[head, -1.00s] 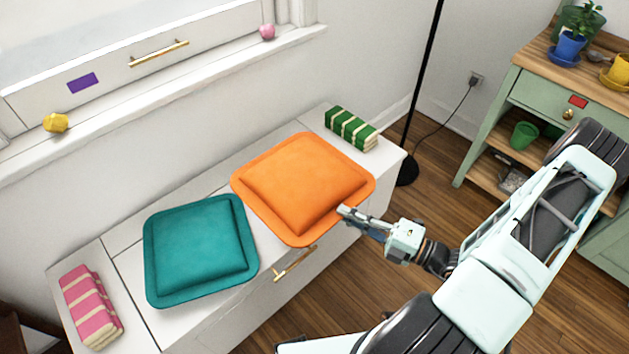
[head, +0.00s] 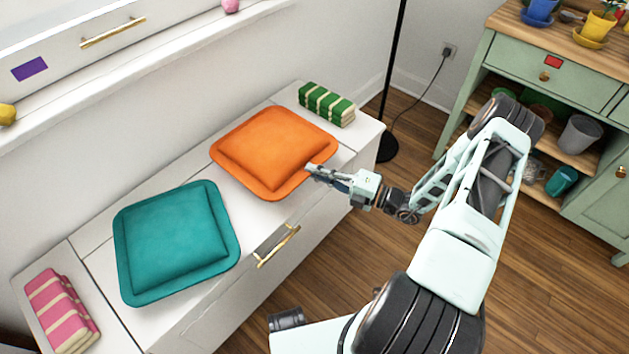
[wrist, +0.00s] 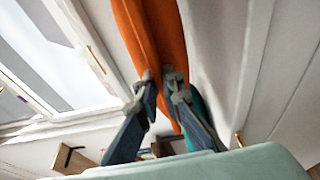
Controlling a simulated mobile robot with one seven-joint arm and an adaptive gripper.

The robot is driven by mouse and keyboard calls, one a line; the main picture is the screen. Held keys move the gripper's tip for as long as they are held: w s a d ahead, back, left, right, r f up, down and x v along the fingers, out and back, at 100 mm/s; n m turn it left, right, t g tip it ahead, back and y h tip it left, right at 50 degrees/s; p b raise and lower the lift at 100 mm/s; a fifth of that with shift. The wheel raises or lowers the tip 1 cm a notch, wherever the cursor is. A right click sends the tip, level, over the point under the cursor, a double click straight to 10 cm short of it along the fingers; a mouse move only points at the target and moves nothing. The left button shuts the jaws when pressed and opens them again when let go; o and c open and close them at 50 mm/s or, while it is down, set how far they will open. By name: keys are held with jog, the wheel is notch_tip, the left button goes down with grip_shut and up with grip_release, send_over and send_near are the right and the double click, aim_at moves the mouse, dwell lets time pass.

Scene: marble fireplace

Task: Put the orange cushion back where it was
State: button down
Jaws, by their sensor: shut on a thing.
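The orange cushion (head: 272,150) is over the white bench (head: 325,205), toward its right part. My gripper (head: 314,170) is shut on the cushion's right front edge. In the wrist view the orange cushion (wrist: 155,45) runs up from between the two fingers of my gripper (wrist: 157,82). I cannot tell whether the cushion rests fully on the bench top. The teal cushion (head: 175,242) lies flat on the bench to the left, just apart from the orange one in the head view.
A green striped bundle (head: 327,104) lies at the bench's right end, a pink striped one (head: 62,312) at its left end. A brass handle (head: 278,246) is on the bench front. A black pole (head: 394,70) and a green cabinet (head: 510,65) stand to the right.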

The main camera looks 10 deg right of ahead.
jog(key=shift+w+f, duration=0.25)
jog(key=shift+f, duration=0.1)
jog(key=shift+w+f+b, duration=0.1)
jog(key=shift+f+b, duration=0.75)
jog(key=shift+f, duration=0.65)
jog(key=shift+f, duration=0.2)
jog(key=c, duration=2.1)
grip_release()
